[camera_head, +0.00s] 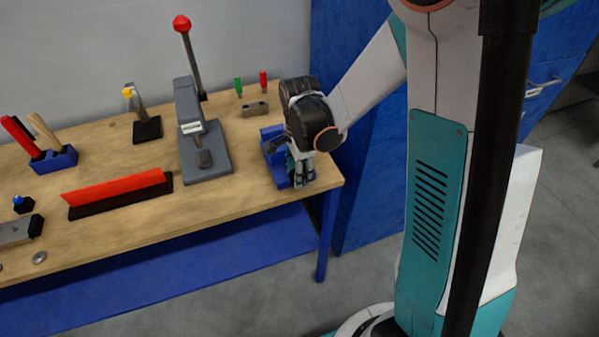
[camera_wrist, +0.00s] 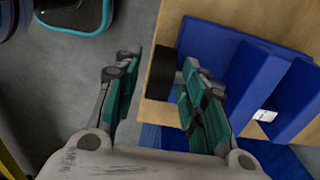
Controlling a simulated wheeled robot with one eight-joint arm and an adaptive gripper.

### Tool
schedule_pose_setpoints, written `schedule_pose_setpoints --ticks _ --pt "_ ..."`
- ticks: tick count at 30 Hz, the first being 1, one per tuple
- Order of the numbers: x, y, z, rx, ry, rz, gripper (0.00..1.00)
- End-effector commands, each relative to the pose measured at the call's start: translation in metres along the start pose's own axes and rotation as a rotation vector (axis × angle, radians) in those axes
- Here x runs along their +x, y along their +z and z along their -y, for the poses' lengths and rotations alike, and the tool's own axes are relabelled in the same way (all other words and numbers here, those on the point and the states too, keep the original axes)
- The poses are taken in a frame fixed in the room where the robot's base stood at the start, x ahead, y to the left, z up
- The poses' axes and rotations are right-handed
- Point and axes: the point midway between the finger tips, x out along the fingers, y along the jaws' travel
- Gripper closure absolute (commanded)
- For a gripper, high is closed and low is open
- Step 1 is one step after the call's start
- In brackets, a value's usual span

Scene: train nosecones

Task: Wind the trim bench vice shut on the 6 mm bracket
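The blue bench vice (camera_head: 270,142) stands at the right end of the wooden bench in the head view, partly hidden by my gripper and wrist. In the wrist view its blue jaws (camera_wrist: 254,80) fill the right side, and a small pale piece (camera_wrist: 265,115), perhaps the bracket, shows between them. My gripper (camera_head: 300,175) points down at the vice in the head view. Contact cannot be told.
A grey press (camera_head: 206,165) with a red-knobbed lever stands left of the vice. A small grey block (camera_head: 255,109) and green and red upright tools (camera_head: 263,82) are behind it. A red-and-black bar (camera_head: 118,192) lies further left. A blue cabinet (camera_head: 345,60) stands behind the bench end.

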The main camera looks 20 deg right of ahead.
Motion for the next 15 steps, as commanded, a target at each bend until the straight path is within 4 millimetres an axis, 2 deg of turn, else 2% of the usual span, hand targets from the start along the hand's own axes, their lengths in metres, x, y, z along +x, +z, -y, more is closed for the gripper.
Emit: schedule_pose_setpoints --ticks 6,11,15 --pt "0.0000 0.0000 0.0000 0.000 0.000 0.000 0.62" --pt "-0.0001 0.0000 0.0000 0.000 0.000 0.000 0.98" --pt "-0.0001 0.0000 0.0000 0.000 0.000 0.000 1.00"
